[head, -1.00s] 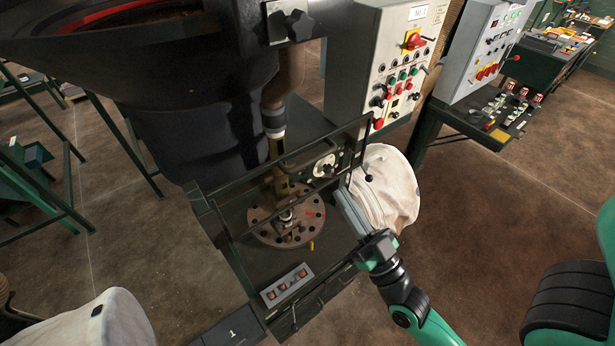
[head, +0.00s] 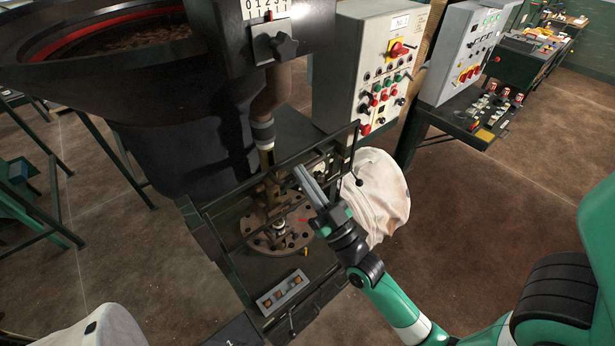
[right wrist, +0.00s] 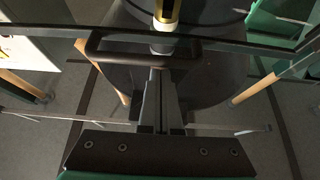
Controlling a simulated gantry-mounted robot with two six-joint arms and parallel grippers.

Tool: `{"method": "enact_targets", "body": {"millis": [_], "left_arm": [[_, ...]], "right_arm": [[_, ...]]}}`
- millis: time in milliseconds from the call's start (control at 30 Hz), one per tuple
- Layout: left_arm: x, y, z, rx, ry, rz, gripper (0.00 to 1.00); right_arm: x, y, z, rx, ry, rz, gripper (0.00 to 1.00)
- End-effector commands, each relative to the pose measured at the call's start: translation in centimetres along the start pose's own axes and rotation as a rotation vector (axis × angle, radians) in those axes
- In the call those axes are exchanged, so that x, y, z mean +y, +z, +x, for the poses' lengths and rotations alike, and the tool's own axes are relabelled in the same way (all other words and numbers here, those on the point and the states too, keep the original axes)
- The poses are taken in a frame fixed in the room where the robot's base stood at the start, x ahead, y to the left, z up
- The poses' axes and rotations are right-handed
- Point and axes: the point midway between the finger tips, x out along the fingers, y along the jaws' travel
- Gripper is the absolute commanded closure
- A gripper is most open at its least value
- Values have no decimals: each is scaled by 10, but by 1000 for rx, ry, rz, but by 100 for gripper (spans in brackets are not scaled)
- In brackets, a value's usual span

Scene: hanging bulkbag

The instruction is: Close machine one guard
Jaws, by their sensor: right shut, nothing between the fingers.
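The machine one guard (head: 262,178) is a dark frame with clear panes around a round, holed turntable (head: 262,236). Its long upper bar slants up to the right, and I cannot tell how far it is closed. In the right wrist view a dark bar handle (right wrist: 105,44) crosses near the top, below the guard's clear edge. My right gripper (head: 302,174) is shut and empty, over the guard's right part in the picture. In the right wrist view its fingertips (right wrist: 159,75) overlap the handle's lower side; contact is unclear. My left gripper is not in view.
A black hopper (head: 130,70) stands behind the turntable. A grey control box (head: 375,65) with buttons stands at the back right. A white bag (head: 380,195) hangs right of the guard, close to my right arm. Brown floor (head: 490,210) is open to the right.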

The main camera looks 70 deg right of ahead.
Motion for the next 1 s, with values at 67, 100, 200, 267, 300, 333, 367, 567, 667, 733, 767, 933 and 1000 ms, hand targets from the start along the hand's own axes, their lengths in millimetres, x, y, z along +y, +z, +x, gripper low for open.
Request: {"method": "enact_targets", "body": {"millis": [67, 100, 200, 267, 300, 333, 367, 567, 667, 733, 767, 933, 1000], "left_arm": [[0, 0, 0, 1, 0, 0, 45], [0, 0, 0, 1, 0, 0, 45], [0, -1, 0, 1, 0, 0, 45], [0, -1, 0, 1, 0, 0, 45], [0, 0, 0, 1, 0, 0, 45], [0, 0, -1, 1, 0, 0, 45], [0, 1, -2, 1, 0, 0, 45], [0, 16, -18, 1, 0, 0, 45], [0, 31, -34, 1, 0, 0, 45], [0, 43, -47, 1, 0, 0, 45], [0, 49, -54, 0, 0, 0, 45], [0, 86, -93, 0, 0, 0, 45], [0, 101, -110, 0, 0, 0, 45]], "right_arm": [[0, 0, 0, 0, 0, 0, 100], [0, 0, 0, 0, 0, 0, 100], [0, 0, 0, 0, 0, 0, 100], [0, 0, 0, 0, 0, 0, 100], [0, 0, 0, 0, 0, 0, 100], [0, 1, -1, 0, 0, 0, 100], [0, 2, -1, 0, 0, 0, 100], [0, 24, -14, -1, 0, -1, 100], [0, 44, -26, -3, 0, -1, 100], [0, 62, -36, -3, 0, 0, 100], [0, 70, -41, -4, 0, 0, 100], [0, 123, -72, -5, 0, -1, 100], [0, 145, -85, -6, 0, 0, 100]]}}
